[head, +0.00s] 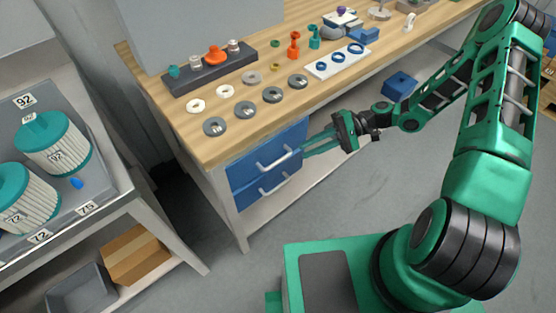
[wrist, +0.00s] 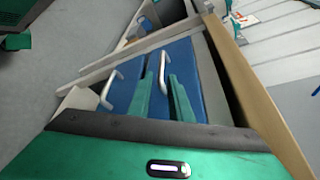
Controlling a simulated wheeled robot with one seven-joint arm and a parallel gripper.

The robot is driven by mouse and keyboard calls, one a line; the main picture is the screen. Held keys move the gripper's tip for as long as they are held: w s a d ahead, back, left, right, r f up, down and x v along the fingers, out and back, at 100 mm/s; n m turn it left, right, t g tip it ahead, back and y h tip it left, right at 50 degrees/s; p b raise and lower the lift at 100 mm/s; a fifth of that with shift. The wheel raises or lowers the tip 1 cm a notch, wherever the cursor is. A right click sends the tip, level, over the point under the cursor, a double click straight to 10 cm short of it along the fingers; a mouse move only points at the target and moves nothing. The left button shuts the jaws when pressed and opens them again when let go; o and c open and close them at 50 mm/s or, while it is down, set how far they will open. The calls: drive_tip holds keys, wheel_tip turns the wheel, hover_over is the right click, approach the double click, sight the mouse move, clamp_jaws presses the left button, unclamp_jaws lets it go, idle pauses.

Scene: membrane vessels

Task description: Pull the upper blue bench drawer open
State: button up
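The upper blue drawer (head: 262,152) is in the bench front, just under the wooden top, and looks shut. Its pale bar handle (head: 274,162) faces me; in the wrist view the handle (wrist: 143,88) runs slantwise. The lower blue drawer (head: 255,192) below it also looks shut, with a similar handle (head: 273,188). My gripper (head: 303,146) is at the right end of the drawer fronts, its green fingers pointing at the upper drawer.
The wooden bench top (head: 225,145) overhangs the drawers and carries several grey rings, a dark rack (head: 210,70) and a white plate (head: 338,62). A blue box (head: 399,86) sits on the shelf beneath. A side cart (head: 100,205) stands at left. Floor before the drawers is clear.

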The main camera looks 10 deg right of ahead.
sight(285, 158)
drive_tip(key=x, duration=1.1)
drive_tip(key=shift+w+r, duration=0.1)
clamp_jaws()
